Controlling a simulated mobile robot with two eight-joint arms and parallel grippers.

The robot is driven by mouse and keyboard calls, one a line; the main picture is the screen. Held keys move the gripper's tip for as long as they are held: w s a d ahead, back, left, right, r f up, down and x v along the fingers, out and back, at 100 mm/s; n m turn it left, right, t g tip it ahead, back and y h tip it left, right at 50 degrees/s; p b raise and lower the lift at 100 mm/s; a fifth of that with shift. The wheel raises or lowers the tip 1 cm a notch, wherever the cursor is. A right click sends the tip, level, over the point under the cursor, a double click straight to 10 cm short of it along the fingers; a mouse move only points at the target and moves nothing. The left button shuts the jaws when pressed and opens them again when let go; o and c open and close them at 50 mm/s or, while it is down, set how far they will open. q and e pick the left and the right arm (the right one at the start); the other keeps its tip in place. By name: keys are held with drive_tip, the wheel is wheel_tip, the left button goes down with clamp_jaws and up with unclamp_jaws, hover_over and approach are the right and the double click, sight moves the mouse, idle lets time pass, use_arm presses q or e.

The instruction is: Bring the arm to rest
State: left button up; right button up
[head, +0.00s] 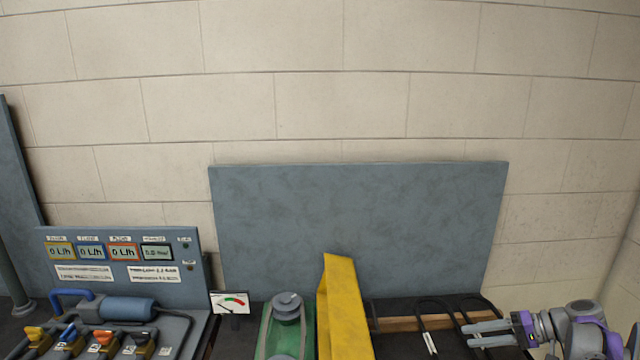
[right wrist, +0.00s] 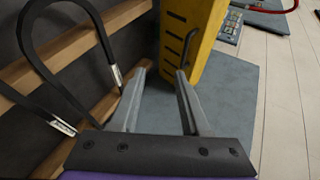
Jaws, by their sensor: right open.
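My right gripper (head: 492,334) is at the lower right of the head view, with its fingers pointing left. In the right wrist view its two fingers (right wrist: 160,100) are spread apart with nothing between them. It is open and empty. The fingers reach toward a yellow guard (right wrist: 188,40) and a grey surface beyond. In the head view the yellow guard (head: 345,305) stands left of the gripper, apart from it. My left gripper is in neither view.
Black tagged loops (head: 430,318) hang by a wooden rail (head: 400,324), close to the right gripper. A blue-grey board (head: 360,220) stands behind.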

drive_tip(key=s+a+g+h+p, duration=0.1)
drive_tip(key=s+a+h, duration=0.2)
drive_tip(key=s+a, duration=0.35)
drive_tip(key=s+a+g+h, duration=0.15)
drive_tip(key=s+a, duration=0.25)
drive_tip(key=a, duration=0.5)
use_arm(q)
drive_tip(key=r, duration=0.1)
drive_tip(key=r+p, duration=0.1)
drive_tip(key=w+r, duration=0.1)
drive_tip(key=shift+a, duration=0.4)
use_arm(e)
drive_tip(key=s+a+f+n+t+h, duration=0.1)
drive_tip(key=s+a+f+h, duration=0.1)
drive_tip(key=s, duration=0.8)
drive_tip(key=s+a+f+n+t+h, duration=0.1)
drive_tip(key=s+a+f+t+h, duration=0.1)
drive_tip(key=s+f+h, duration=0.3)
drive_tip(key=s, duration=0.4)
drive_tip(key=shift+s+n, duration=0.4)
